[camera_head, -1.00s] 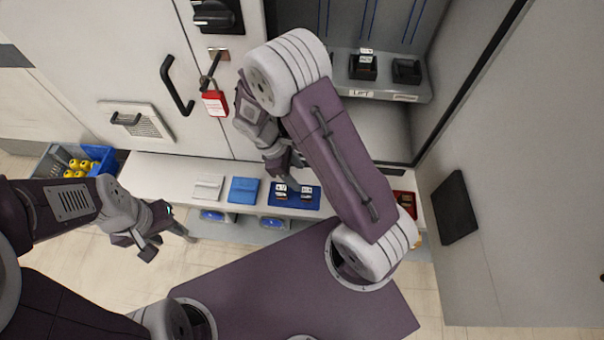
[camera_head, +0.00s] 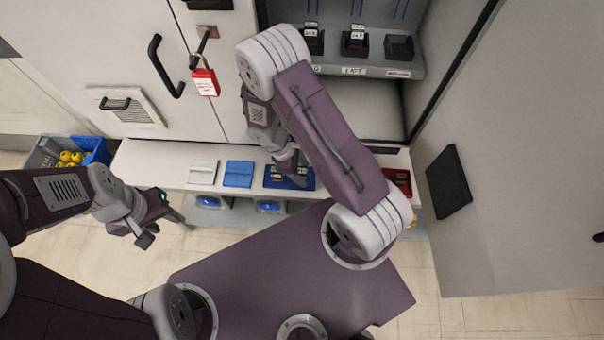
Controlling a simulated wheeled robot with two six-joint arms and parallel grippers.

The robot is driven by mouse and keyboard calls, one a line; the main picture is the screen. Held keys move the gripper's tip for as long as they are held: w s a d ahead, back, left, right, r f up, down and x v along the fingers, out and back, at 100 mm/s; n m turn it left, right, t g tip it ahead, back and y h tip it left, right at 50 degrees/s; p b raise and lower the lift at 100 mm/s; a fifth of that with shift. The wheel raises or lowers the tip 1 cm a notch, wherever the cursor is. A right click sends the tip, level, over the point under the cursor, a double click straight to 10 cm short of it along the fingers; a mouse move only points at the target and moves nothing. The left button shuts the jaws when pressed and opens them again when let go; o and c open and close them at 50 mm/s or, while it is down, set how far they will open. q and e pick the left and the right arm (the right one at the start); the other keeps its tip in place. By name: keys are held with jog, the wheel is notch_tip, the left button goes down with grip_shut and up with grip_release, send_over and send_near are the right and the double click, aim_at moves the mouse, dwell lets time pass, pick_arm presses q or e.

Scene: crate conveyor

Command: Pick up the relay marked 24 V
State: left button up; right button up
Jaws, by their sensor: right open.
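A blue mat (camera_head: 309,184) lies on the white ledge with small dark relays that have white labels (camera_head: 278,171). Their print is too small to read for certain, and my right gripper partly covers them. My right gripper (camera_head: 293,176) is open, pointing down over the mat right by the relays; its fingertips are hard to make out. Other labelled relays sit on the cabinet shelf, one in the middle (camera_head: 355,43) and one to its left (camera_head: 313,41). My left gripper (camera_head: 164,229) is open and empty, in front of the ledge at the left.
An empty black socket (camera_head: 399,48) is on the shelf's right. On the ledge lie a white pad (camera_head: 203,172), a blue pad (camera_head: 239,174) and a red tray (camera_head: 397,180). A crate with yellow things (camera_head: 47,152) stands left. A red padlock tag (camera_head: 205,82) hangs from the cabinet door.

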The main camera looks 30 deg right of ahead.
aim_at(304, 172)
grip_shut()
jog(key=shift+r, duration=0.5)
jog(key=r, duration=0.3)
jog(key=shift+s+d+r, duration=0.15)
jog(key=shift+s+r, duration=0.25)
jog(key=s+d+r+b, duration=0.4)
jog(key=s+r+b, duration=0.2)
jog(key=s, duration=0.3)
jog(key=shift+s+d+r, duration=0.15)
jog(key=shift+s+d, duration=0.15)
jog(key=shift+s, duration=0.1)
